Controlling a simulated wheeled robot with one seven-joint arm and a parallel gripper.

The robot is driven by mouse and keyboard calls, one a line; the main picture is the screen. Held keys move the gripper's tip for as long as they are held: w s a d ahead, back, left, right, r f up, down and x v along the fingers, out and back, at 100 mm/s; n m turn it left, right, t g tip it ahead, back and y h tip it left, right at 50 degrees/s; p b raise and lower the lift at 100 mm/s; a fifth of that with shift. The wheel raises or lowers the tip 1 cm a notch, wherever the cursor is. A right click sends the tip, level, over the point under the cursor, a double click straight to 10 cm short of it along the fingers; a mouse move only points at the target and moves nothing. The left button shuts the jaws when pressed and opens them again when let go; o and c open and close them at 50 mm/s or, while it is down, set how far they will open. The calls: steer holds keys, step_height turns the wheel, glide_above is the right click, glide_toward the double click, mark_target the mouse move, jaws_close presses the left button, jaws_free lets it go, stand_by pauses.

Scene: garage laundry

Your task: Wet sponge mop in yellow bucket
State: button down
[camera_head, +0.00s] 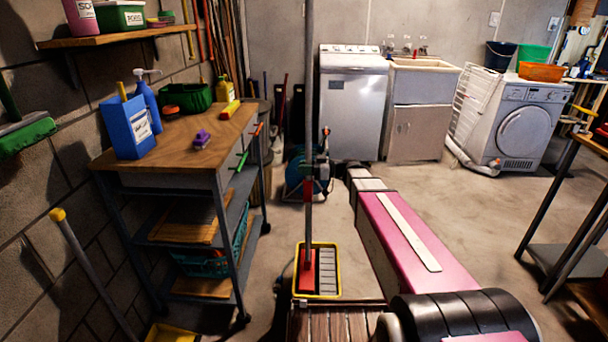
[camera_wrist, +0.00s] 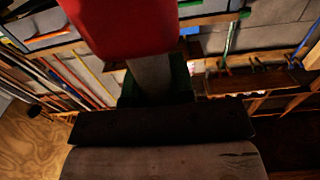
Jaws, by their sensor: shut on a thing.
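The sponge mop is upright, with a long grey pole (camera_head: 309,90) running out of the top of the head view. Its red sponge head (camera_head: 307,271) shows at the left part of the yellow bucket (camera_head: 336,270), which has a grey grid on its right side. I cannot tell whether the head touches the grid or goes below the rim. My gripper (camera_head: 315,186) is shut on the pole beside its red section; dark parts partly hide the grip. In the wrist view a large red mop part (camera_wrist: 122,25) and grey pole (camera_wrist: 151,78) show close up.
A wooden-topped cart (camera_head: 185,142) with bottles stands at left. A blue hose reel (camera_head: 297,172) is behind the pole. A washer (camera_head: 351,100), sink cabinet (camera_head: 418,125) and dryer (camera_head: 520,125) line the back. A workbench (camera_head: 556,180) is at right.

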step_height(320, 180, up, 13)
stand_by(1.2)
stand_by(0.7)
